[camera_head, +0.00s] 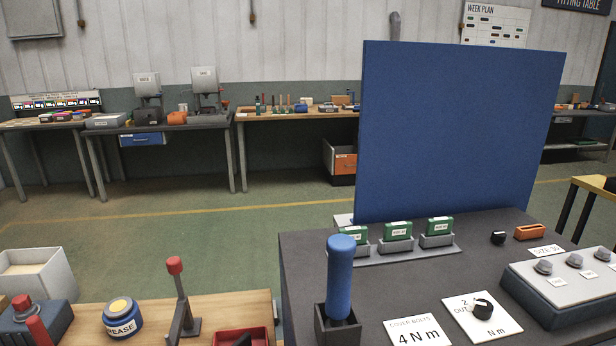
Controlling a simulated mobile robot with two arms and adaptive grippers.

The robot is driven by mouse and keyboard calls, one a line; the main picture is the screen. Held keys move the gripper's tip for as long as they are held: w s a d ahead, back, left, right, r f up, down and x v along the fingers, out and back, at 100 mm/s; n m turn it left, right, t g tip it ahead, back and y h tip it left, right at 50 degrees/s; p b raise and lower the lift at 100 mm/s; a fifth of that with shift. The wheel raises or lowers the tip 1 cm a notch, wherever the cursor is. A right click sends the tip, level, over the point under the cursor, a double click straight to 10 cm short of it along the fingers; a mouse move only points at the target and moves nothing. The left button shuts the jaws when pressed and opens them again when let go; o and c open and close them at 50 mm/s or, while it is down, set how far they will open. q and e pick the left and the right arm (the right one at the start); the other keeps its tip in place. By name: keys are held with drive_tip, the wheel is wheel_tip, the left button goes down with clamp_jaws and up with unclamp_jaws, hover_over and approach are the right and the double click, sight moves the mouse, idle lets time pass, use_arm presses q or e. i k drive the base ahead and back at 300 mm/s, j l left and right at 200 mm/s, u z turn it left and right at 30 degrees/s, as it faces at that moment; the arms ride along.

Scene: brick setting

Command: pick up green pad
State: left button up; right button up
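Three green pads with white labels stand upright in grey holders on the dark table (310,262), in front of the blue panel. They are a left pad (357,234), a middle pad (398,230) and a right pad (439,225). The labels are too small to read surely. The left pad is partly hidden behind the top of a blue handle. Neither of my grippers is in view.
The blue handle (340,280) stands in a black holder before the pads. The blue panel (455,130) rises behind them. A grey box with knobs (565,280) stands at right. A wooden bench (240,310) with a grease tin (122,318) is at lower left.

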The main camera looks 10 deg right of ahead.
sight(398, 231)
drive_tip(key=k+l+z, duration=0.1)
drive_tip(key=z, duration=0.9)
drive_tip(key=k+l, duration=0.05)
